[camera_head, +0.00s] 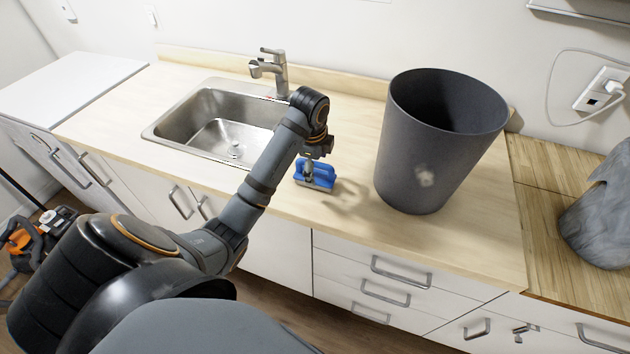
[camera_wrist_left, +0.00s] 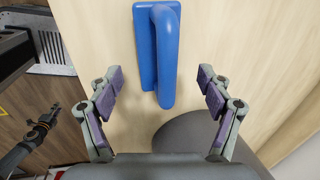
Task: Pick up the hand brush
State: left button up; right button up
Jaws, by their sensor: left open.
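The blue hand brush (camera_head: 316,174) lies on the wooden counter in front of the sink's right side, with its looped handle upward. In the left wrist view the brush (camera_wrist_left: 165,55) is at top centre, with its handle end pointing toward the gap between the fingers. My left gripper (camera_head: 311,165) is over the brush in the head view and partly hides it. In the wrist view my left gripper (camera_wrist_left: 160,92) is open, with a purple-padded finger on each side and clear space between them and the handle. My right gripper is not in view.
A tall dark grey bin (camera_head: 425,150) stands on the counter right of the brush. The steel sink (camera_head: 160,133) and its faucet (camera_head: 281,72) are behind and left. A grey crumpled object (camera_head: 600,215) is at far right. The counter's front edge (camera_head: 370,238) is close.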

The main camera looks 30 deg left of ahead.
aim_at(317, 176)
pick_arm(q)
jog(key=f, duration=0.1)
jog(key=f+p, duration=0.1)
jog(key=f, duration=0.2)
jog(key=shift+w+a+f, duration=0.1)
jog(key=shift+w+f, duration=0.1)
jog(key=shift+w, duration=0.05)
jog(key=shift+w+f, duration=0.1)
jog(key=shift+f, duration=0.1)
jog(key=c, duration=1.3)
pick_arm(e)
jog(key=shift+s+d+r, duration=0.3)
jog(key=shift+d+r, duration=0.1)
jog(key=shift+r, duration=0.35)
pick_arm(q)
jog(key=shift+r, duration=0.15)
